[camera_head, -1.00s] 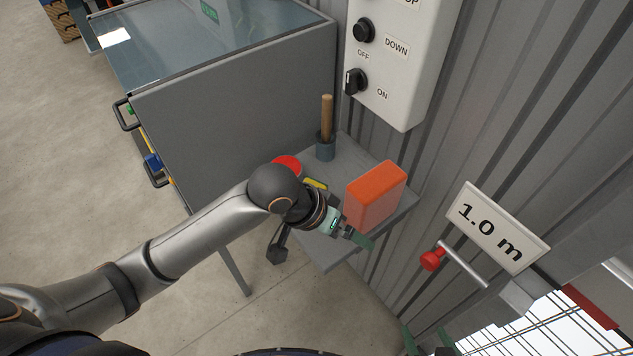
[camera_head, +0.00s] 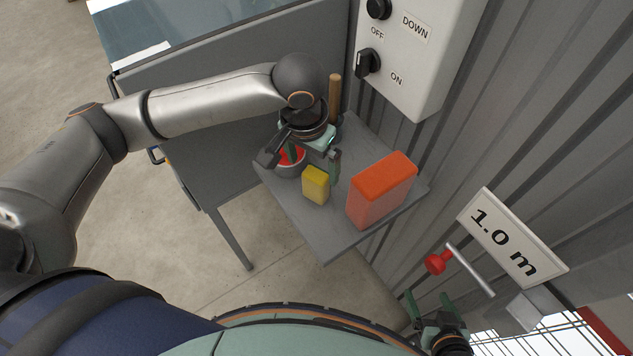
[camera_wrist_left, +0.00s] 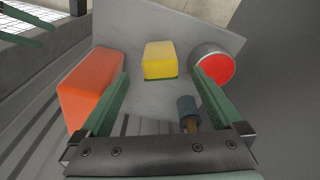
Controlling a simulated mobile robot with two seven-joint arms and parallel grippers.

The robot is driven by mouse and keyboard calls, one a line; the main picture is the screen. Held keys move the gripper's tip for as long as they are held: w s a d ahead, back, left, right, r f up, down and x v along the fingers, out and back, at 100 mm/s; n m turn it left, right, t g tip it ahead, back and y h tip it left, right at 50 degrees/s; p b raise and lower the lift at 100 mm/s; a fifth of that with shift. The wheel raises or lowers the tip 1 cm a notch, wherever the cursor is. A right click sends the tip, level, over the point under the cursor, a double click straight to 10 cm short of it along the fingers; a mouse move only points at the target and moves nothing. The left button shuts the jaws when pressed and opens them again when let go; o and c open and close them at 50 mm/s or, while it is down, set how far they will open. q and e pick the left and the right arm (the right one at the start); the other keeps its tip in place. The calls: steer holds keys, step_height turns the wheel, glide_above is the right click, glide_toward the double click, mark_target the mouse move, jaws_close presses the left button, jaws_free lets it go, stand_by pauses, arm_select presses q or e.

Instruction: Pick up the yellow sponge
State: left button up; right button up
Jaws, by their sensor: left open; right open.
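The yellow sponge (camera_head: 315,186) stands on a grey shelf (camera_head: 325,240), between a round container with a red inside (camera_head: 289,160) and an orange box (camera_head: 381,190). In the left wrist view the sponge (camera_wrist_left: 159,58) has a green underside edge and lies ahead, between the lines of the two fingers. My left gripper (camera_head: 313,163) is open and empty, above and just behind the sponge; contact with it does not show. In the left wrist view the gripper (camera_wrist_left: 160,85) has its fingers spread wide. My right gripper (camera_head: 430,308) is open and empty at the lower right.
A wooden handle (camera_head: 335,92) stands in a blue-grey holder (camera_wrist_left: 187,105) at the shelf's back. A control box (camera_head: 415,60) hangs on the corrugated wall above. A red-knobbed lever (camera_head: 436,263) and a sign (camera_head: 512,236) are to the right. The shelf's front part is clear.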

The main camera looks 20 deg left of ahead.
mark_target(317, 173)
arm_select(q)
steer(key=f, duration=0.2)
steer(key=w+f, duration=0.1)
steer(key=f, duration=0.5)
steer(key=shift+w+d+f+b, duration=0.2)
steer(key=shift+w+d+b, duration=0.05)
steer(key=shift+b, duration=0.05)
steer(key=c, duration=1.5)
steer(key=shift+r, duration=0.7)
steer(key=shift+c, duration=0.3)
steer(key=s+d+r+p, duration=0.2)
steer(key=s+d+r, duration=0.1)
steer(key=s+r, duration=0.8)
steer(key=s, duration=0.2)
steer(key=shift+s+d+r, duration=0.25)
steer(key=shift+s+r, duration=0.05)
steer(key=shift+r, duration=0.05)
